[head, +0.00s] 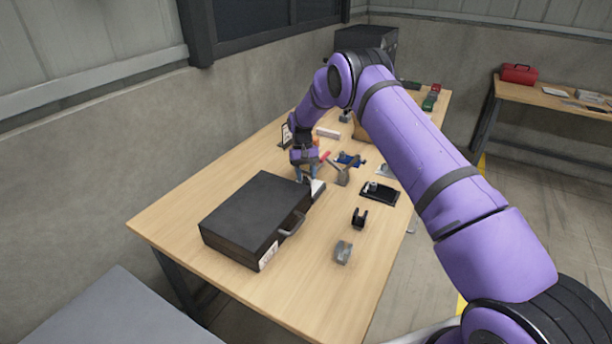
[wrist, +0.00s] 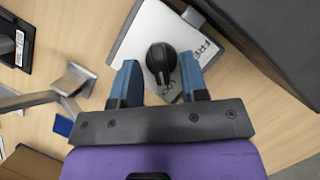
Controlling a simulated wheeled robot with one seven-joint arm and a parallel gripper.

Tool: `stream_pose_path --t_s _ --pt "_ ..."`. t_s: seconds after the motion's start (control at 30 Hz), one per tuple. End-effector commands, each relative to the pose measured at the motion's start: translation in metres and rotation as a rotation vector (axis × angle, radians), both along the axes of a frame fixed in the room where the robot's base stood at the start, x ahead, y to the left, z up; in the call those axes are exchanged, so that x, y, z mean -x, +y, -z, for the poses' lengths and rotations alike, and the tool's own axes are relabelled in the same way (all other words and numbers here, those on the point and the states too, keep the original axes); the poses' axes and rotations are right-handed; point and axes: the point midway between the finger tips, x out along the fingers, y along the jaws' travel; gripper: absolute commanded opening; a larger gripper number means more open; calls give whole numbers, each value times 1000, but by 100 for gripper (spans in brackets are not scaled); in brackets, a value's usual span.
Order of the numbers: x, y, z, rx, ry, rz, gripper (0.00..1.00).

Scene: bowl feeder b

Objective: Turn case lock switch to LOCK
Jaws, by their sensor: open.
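The lock switch is a round black knob (wrist: 161,58) on a pale plate (wrist: 140,40) in the wrist view. The plate carries the lettering "FREE" on its right and a partly hidden label starting "LO" nearer my gripper. I cannot tell for sure which label the knob points to. My gripper (wrist: 159,65) is open, with one blue finger on each side of the knob; contact is not clear. In the head view my gripper (head: 307,174) is down at the plate (head: 318,188), beside the far end of the black case (head: 250,212), and hides the knob.
A grey metal tool (head: 343,175) lies just right of my gripper. A black tray (head: 379,192), a black bracket (head: 359,217) and a grey block (head: 343,252) stand along the table's right side. The table (head: 305,290) is bare at its near end.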

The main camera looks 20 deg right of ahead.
Motion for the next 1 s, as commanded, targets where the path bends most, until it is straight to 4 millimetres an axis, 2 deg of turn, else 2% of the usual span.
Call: stream_pose_path --t_s 0.17,0.4,0.6,0.77,1.0 --pt "-9 0 -20 0 -4 0 40" --pt "-26 -1 -62 0 -4 0 40" --pt "-37 -1 -87 0 -1 0 40" --pt "-40 -1 -96 0 0 1 40" --pt "-41 -1 -98 0 0 1 40"
